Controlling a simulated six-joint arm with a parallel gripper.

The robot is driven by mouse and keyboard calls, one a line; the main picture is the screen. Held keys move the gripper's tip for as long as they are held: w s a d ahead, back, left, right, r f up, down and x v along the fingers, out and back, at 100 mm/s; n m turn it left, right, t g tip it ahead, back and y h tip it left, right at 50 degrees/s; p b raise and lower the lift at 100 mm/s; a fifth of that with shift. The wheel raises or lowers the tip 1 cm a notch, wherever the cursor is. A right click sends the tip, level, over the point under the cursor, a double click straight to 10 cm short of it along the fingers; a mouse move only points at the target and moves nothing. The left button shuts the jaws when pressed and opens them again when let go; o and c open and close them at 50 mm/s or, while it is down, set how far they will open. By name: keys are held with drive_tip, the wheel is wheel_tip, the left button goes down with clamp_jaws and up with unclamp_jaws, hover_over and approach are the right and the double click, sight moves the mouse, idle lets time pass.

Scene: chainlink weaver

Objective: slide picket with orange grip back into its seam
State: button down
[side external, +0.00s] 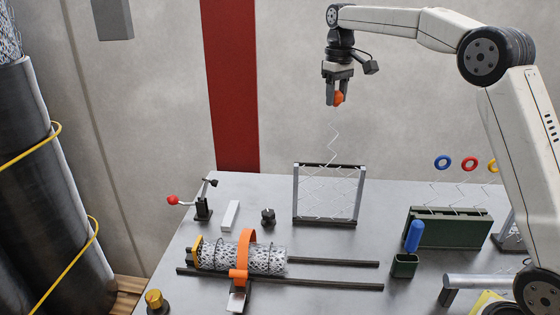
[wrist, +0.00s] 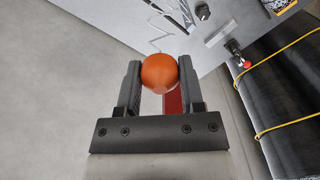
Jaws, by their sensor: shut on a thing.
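My gripper (side external: 337,97) is shut on the orange grip (side external: 339,99), high above the table. In the wrist view the orange grip (wrist: 159,73) is a ball between the two fingers of my gripper (wrist: 158,82). A zigzag wire picket (side external: 333,140) hangs down from the grip, roughly upright. Its lower end reaches the top of the upright mesh frame (side external: 296,195); I cannot tell whether it is inside the mesh or in front of it. The frame stands on the table with wire mesh between two grey posts.
A mesh roll (side external: 270,260) lies under an orange strap on rails. A red-knobbed lever (side external: 172,200) stands at the left.

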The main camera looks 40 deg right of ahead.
wheel_tip(320, 180, down, 16)
drive_tip(key=shift+f, duration=0.2)
idle(0.6)
drive_tip(key=shift+c, duration=1.1)
unclamp_jaws()
drive_tip(key=shift+r, duration=0.25)
wheel_tip(320, 180, up, 8)
drive_tip(key=shift+f, duration=0.25)
drive_tip(key=shift+a+f, duration=0.1)
